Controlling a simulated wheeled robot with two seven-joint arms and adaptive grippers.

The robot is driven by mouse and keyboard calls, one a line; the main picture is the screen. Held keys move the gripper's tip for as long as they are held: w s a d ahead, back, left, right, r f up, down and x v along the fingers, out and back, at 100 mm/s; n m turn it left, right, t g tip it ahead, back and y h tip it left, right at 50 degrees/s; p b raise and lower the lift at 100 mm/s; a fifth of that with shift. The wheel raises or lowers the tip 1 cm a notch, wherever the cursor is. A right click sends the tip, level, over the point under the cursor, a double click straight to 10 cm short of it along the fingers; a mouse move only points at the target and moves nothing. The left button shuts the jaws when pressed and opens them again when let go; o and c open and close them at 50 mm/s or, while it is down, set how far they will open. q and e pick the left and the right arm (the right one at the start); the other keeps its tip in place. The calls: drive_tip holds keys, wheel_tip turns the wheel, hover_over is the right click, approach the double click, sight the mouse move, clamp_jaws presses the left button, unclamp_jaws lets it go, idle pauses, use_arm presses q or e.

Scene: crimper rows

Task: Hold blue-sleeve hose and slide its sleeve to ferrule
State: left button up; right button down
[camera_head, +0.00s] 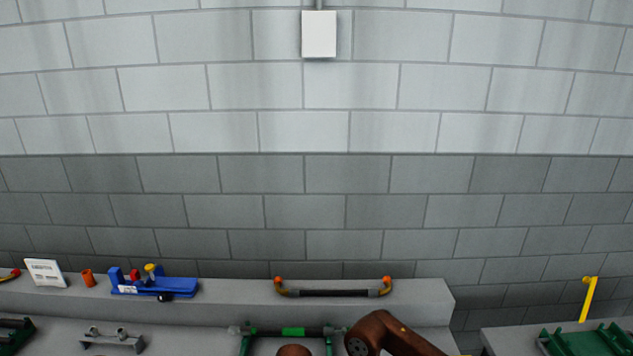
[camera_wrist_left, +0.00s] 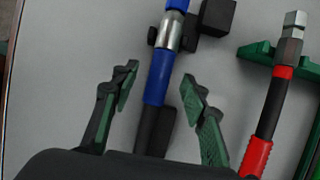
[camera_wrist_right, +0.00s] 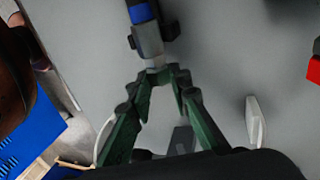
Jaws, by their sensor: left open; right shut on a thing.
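The blue-sleeve hose (camera_wrist_left: 144,131) runs up through the left wrist view. Its blue sleeve (camera_wrist_left: 158,80) lies on the dark hose just below a silver ferrule (camera_wrist_left: 168,38). My left gripper (camera_wrist_left: 161,74) is open, with one finger on each side of the sleeve and visible gaps. In the right wrist view my right gripper (camera_wrist_right: 166,75) is shut on the narrow grey end of a hose fitting (camera_wrist_right: 149,42). A blue band (camera_wrist_right: 139,13) shows beyond the fitting. The head view shows neither gripper's fingers.
A red-sleeve hose (camera_wrist_left: 268,115) lies right of my left gripper on a green rack (camera_wrist_left: 258,52). A black block (camera_wrist_left: 213,16) stands near the ferrule. On the back ledge are a blue tool (camera_head: 155,286) and an orange-ended hose (camera_head: 335,293). A green-sleeve hose (camera_head: 292,331) lies in front.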

use_arm(q)
drive_tip(key=v, duration=1)
drive_tip(key=shift+r, duration=0.35)
drive_tip(key=shift+d, duration=0.1)
use_arm(e)
drive_tip(key=c, duration=1.7)
unclamp_jaws()
